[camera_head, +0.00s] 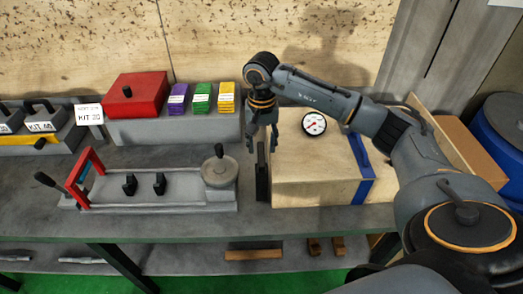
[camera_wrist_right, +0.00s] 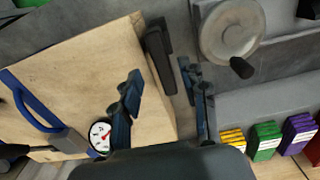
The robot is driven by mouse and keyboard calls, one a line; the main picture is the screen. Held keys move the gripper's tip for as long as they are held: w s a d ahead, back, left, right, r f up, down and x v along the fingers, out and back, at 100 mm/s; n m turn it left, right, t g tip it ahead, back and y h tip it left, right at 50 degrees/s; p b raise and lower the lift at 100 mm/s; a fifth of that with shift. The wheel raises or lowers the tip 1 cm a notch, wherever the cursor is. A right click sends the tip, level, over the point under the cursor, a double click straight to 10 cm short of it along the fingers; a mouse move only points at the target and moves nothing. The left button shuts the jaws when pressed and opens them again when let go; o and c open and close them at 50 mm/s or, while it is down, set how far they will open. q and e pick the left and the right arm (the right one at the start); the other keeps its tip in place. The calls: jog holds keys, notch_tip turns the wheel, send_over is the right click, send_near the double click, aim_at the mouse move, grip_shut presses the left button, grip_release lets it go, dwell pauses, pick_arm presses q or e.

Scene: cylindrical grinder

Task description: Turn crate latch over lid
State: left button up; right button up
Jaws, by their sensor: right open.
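The wooden crate (camera_head: 310,180) with its pale lid stands on the bench right of centre; it also shows in the right wrist view (camera_wrist_right: 80,60). A black latch (camera_head: 262,182) is at the crate's left side, beside the lid rather than across it. The latch also shows in the right wrist view (camera_wrist_right: 158,52). My right gripper (camera_head: 262,148) is open and points down above the latch. In the wrist view the latch appears between its two fingers (camera_wrist_right: 160,72), with no visible grip on it. My left gripper is out of view.
A dial gauge (camera_head: 314,124) and a blue strap with handle (camera_head: 360,160) are on the crate. Behind are a red block (camera_head: 137,95) and coloured boxes (camera_head: 202,98).

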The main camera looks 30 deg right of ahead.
aim_at(261, 157)
jog(key=shift+f+p, duration=0.5)
jog(key=shift+f, duration=1.85)
grip_shut()
